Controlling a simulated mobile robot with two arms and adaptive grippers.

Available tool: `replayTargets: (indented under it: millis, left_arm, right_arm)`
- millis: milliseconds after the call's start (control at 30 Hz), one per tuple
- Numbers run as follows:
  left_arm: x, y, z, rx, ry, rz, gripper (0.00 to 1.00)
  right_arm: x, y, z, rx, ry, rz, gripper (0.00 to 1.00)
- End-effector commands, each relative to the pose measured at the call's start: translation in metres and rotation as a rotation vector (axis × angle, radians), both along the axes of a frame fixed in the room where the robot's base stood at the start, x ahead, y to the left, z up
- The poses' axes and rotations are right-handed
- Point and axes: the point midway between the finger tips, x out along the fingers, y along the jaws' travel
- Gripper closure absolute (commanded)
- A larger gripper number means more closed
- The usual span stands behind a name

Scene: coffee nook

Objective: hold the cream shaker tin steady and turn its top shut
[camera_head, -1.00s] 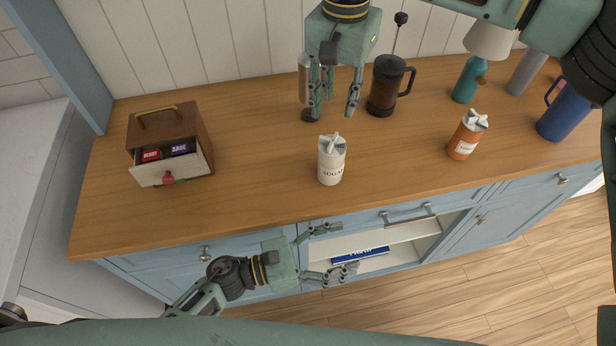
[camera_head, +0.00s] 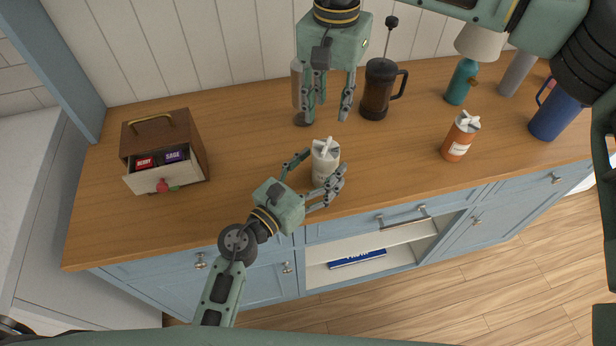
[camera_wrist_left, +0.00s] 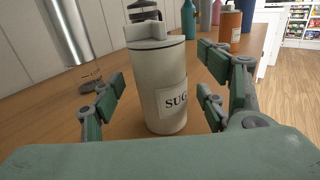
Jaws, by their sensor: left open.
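The cream shaker tin (camera_head: 324,164) stands upright on the wooden counter near its front edge. It has a cross-shaped grip on its top. My left gripper (camera_head: 318,184) is open, with its fingers on either side of the tin's body. In the left wrist view the tin (camera_wrist_left: 162,98) stands between the spread fingers, with gaps on both sides and a "SUG..." label partly visible. My right gripper (camera_head: 327,110) points down from above, just behind the tin, with its fingers apart and nothing seen between them.
A steel cylinder (camera_head: 298,85) stands behind the right gripper, beside a dark French press (camera_head: 378,92). An orange shaker tin (camera_head: 459,140) stands to the right. A wooden box (camera_head: 190,135) with an open drawer is at the left. Below the counter is an open shelf (camera_head: 330,278).

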Motion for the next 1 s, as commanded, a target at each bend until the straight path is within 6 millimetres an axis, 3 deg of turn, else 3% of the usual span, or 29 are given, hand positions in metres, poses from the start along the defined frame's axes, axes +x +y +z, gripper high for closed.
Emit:
replayTargets:
  millis: [200,533,1000]
  left_arm:
    - [0.017,-0.012,0.0,0.001,0.001,0.0,0.32]
    - [0.019,-0.014,0.0,0.001,0.0,-0.001,0.33]
    - [0.019,-0.014,0.0,0.001,0.0,-0.001,0.74]
  right_arm:
    - [0.0,0.0,0.0,0.0,0.0,0.0,0.69]
    - [0.0,0.0,0.0,0.0,0.0,0.0,0.69]
    - [0.0,0.0,0.0,0.0,0.0,0.0,0.69]
